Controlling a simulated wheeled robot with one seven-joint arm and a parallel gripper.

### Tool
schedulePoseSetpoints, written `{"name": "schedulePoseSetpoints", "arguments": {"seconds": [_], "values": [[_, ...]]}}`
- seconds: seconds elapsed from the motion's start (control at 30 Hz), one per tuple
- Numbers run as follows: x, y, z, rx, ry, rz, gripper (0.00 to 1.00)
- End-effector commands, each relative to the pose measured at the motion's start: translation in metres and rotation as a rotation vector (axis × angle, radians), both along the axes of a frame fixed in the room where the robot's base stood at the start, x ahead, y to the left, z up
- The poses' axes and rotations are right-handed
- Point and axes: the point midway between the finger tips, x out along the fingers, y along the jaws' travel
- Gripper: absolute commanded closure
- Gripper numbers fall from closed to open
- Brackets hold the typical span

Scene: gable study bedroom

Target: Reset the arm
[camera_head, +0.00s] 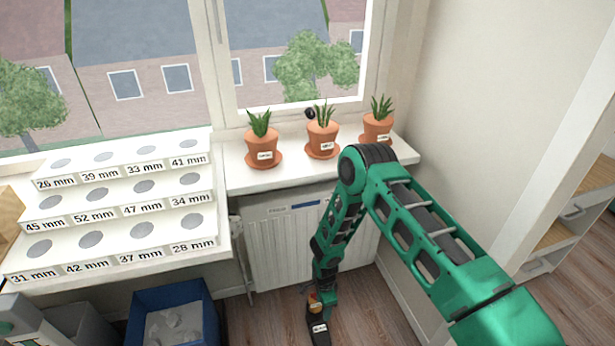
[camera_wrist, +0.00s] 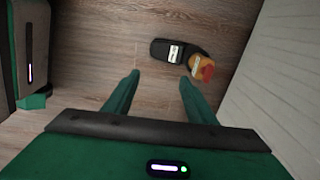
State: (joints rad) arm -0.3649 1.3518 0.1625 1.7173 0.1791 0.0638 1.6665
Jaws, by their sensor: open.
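My green arm (camera_head: 345,215) rises from the lower right in the head view, bends at a high elbow, and hangs down in front of the radiator. My gripper (camera_wrist: 159,78) points down at the wooden floor in the wrist view. Its two green fingers are apart, with only floor visible between them. A black, shoe-like object with a white label (camera_wrist: 165,50) lies on the floor beyond the fingertips, and it also shows in the head view (camera_head: 318,330). A small orange, yellow and red item (camera_wrist: 203,68) is right beside it, outside the fingers.
A white radiator (camera_head: 280,240) stands below the windowsill (camera_head: 240,180), which holds three labelled potted plants (camera_head: 322,140). A white stepped rack (camera_head: 120,225) with size labels is at left. A blue bin (camera_head: 175,300) with grey pieces stands below. Shelving (camera_head: 570,230) is at right.

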Motion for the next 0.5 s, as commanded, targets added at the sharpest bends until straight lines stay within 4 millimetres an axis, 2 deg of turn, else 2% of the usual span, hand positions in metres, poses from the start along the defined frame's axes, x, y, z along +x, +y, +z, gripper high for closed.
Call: {"name": "schedulePoseSetpoints", "arguments": {"seconds": [0.17, 0.33, 0.47, 0.5], "values": [[0.018, -0.012, 0.035, -0.012, -0.009, 0.042, 0.49], [0.037, -0.033, 0.076, -0.031, -0.014, 0.088, 0.49], [0.054, -0.061, 0.125, -0.051, -0.02, 0.136, 0.49], [0.059, -0.072, 0.143, -0.06, -0.02, 0.154, 0.49]]}}
